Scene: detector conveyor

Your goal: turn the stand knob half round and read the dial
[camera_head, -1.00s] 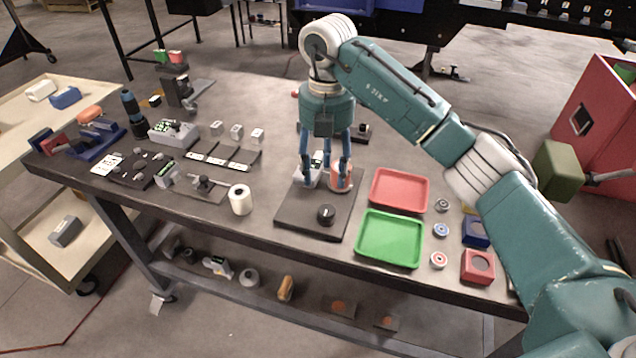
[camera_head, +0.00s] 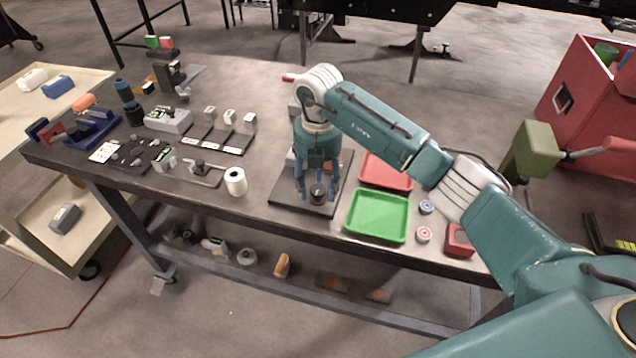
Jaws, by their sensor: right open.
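The stand's dark base plate (camera_head: 284,196) lies on the workbench near its front edge. The black round knob (camera_head: 318,195) sits near the front of the plate. My right gripper (camera_head: 317,192) points down at the knob, open, with one finger at each side of it. I cannot tell whether the fingers touch the knob. The dial face is not readable; the gripper and arm hide most of the stand behind the knob. My left gripper is not in view.
A green tray (camera_head: 377,216) and a red tray (camera_head: 388,172) lie right of the stand, the red one partly behind my arm. A red box (camera_head: 459,240) stands at the right. A white roll (camera_head: 235,181) stands left of the plate. Several fixtures fill the bench's left side.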

